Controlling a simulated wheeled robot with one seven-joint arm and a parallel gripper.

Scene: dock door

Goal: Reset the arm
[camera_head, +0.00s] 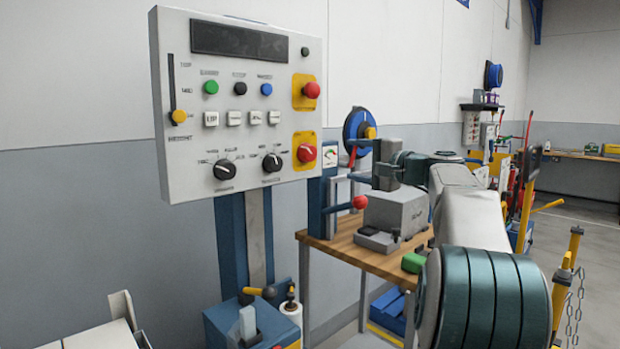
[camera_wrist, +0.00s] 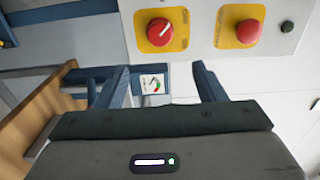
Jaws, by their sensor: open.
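My gripper (camera_head: 348,161) is at the end of my arm, in the middle of the head view, with its jaws pointing left. In the wrist view my gripper (camera_wrist: 161,75) also shows open and empty. A small gauge (camera_head: 330,156) with red and green marks is just beyond the fingertips in the head view. The gauge shows between the fingers in the wrist view (camera_wrist: 152,84). I cannot tell how far it is from the fingertips. My arm hides part of the workbench.
A control panel (camera_head: 235,105) stands left of my gripper, with a red button (camera_head: 311,90) and a red rotary switch (camera_head: 306,153). A wooden workbench (camera_head: 345,246) below bears a grey machine (camera_head: 396,210). A red-knobbed lever (camera_head: 360,202) is below the gripper. Yellow posts (camera_head: 562,285) with chain stand right.

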